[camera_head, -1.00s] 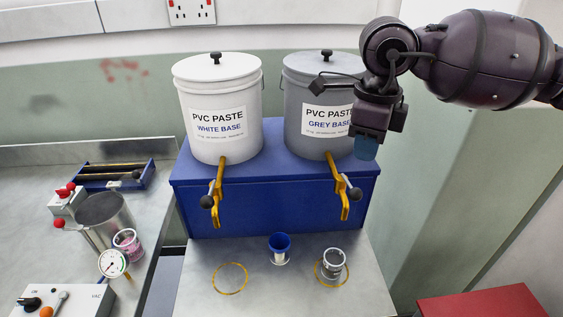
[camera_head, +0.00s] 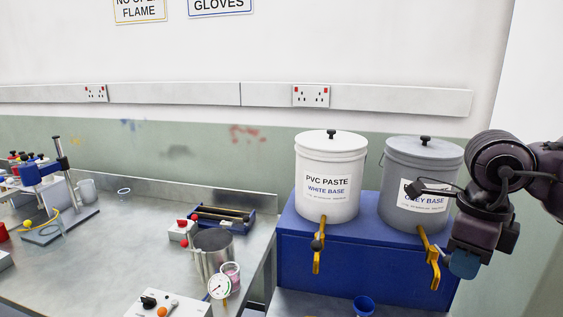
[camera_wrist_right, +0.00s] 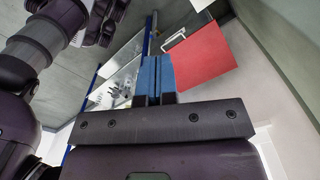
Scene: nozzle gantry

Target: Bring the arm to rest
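My right arm comes in from the right edge of the head view. Its gripper (camera_head: 463,265) hangs with blue fingertips pointing down, in front of the right side of the grey paste bucket (camera_head: 408,160). In the right wrist view the two blue fingers (camera_wrist_right: 155,76) lie together with nothing visible between them. My left gripper is not in view.
The white paste bucket (camera_head: 331,150) and the grey one stand on a blue stand (camera_head: 340,272) with yellow taps. The left bench holds a steel pot (camera_head: 213,256), gauge (camera_head: 219,286) and control box (camera_head: 165,306). A red panel (camera_wrist_right: 200,57) shows in the right wrist view.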

